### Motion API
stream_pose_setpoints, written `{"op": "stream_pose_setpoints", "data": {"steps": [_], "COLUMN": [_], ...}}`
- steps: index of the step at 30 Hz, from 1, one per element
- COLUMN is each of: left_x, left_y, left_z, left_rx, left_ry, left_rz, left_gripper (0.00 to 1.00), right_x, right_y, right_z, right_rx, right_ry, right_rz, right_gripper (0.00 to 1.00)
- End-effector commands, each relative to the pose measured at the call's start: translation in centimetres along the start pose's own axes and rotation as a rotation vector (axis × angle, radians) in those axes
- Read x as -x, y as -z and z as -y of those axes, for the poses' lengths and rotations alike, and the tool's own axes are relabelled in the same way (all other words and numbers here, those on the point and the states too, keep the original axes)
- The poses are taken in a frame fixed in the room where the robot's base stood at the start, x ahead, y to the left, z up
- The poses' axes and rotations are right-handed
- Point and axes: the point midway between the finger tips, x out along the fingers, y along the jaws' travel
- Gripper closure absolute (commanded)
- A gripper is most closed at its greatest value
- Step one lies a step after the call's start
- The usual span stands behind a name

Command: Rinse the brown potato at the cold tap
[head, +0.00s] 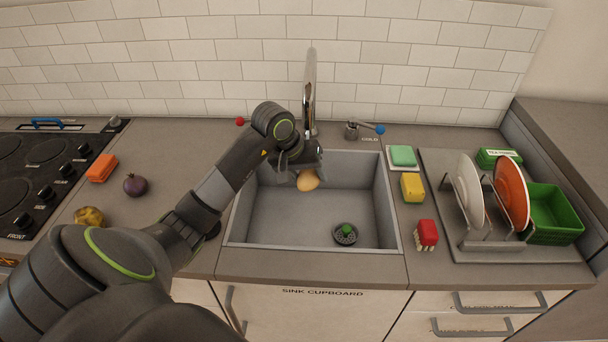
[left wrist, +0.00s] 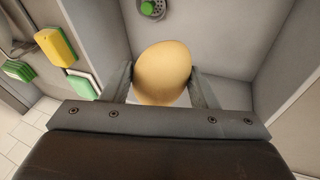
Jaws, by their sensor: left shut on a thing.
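The potato (head: 308,180) is a light yellow-brown oval in the head view. My left gripper (head: 299,176) is shut on it and holds it over the back part of the sink basin (head: 280,215). The left wrist view shows the potato (left wrist: 163,73) between the two fingers (left wrist: 163,88). The chrome faucet (head: 310,85) rises behind the basin, just behind my gripper. The cold tap (head: 379,129) has a blue knob and stands to the right of the faucet, by a COLD label. No water stream shows. My right gripper is not in view.
A drain strainer with a green piece (head: 346,231) lies on the basin floor. Sponges (head: 412,187), a red brush (head: 427,235) and a dish rack (head: 478,225) with plates stand at right. An onion (head: 135,185), an orange block (head: 101,168) and the hob (head: 40,170) are at left.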

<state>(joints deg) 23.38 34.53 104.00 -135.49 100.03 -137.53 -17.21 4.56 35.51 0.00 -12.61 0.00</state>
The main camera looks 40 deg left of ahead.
Motion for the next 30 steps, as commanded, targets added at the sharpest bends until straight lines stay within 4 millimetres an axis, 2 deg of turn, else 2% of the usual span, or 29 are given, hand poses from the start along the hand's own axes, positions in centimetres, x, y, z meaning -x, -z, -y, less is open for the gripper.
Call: {"op": "stream_pose_setpoints", "data": {"steps": [24, 30], "left_x": [1.1, 1.4], "left_y": [-6.3, -6.9], "left_z": [-1.5, -1.6], "left_rx": [-0.002, -0.001], "left_ry": [-0.002, -0.001], "left_rz": [-0.002, -0.001], "left_gripper": [0.73, 0.73], "right_x": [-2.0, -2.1], "right_y": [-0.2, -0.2], "right_z": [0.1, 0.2], "right_rx": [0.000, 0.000], "right_ry": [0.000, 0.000], "right_rz": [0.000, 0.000], "right_gripper": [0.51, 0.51]}}
